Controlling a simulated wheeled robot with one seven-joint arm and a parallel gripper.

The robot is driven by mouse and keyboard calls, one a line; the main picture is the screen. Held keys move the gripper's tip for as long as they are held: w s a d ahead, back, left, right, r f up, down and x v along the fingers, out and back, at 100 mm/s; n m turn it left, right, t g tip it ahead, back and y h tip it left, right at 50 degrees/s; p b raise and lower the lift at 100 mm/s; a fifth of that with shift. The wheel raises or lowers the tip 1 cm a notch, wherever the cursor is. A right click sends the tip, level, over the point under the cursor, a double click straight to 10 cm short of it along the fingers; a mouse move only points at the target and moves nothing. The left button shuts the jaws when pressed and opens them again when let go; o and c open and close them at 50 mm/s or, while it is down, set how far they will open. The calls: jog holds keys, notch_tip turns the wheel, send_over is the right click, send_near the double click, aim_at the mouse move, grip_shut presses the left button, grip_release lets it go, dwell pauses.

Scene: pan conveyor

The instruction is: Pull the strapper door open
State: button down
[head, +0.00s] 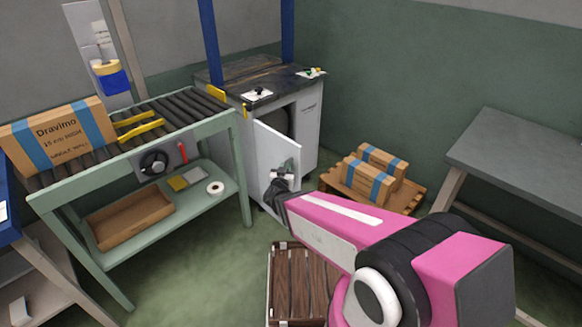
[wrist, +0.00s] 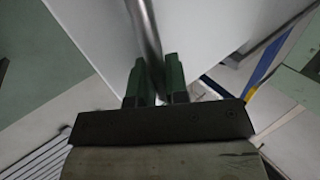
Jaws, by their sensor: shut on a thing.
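The strapper (head: 306,125) is a grey-white cabinet with a dark worn top and blue posts. Its white door (head: 272,150) stands partly open, swung out from the cabinet front, with a dark interior showing behind it. The fingers are shut on the handle.
A roller conveyor (head: 165,117) with a Dravimo box (head: 58,137) stands at left, its shelf holding a tray (head: 131,218). A brown slatted crate (head: 300,285) is on the floor below my arm. A pallet (head: 398,198) with boxes and a grey table (head: 520,150) are right. Green floor is clear before the conveyor.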

jog(key=shift+s+a+m+g+h, duration=0.15)
jog(key=shift+s+a+m+h, duration=0.2)
jog(key=shift+a, duration=0.3)
jog(key=shift+s+a+m+g+h, duration=0.1)
jog(key=shift+s+a+m+h, duration=0.1)
jog(key=shift+a+h, duration=0.4)
jog(key=shift+s+a+m+g+h, duration=0.15)
jog(key=shift+s+a+m+h, duration=0.15)
jog(key=shift+a, duration=0.45)
jog(key=c, duration=1.1)
grip_release()
jog(key=shift+c, duration=0.2)
jog(key=shift+s, duration=0.15)
jog(key=v, duration=1)
jog(key=shift+s, duration=0.25)
jog(key=shift+a, duration=0.1)
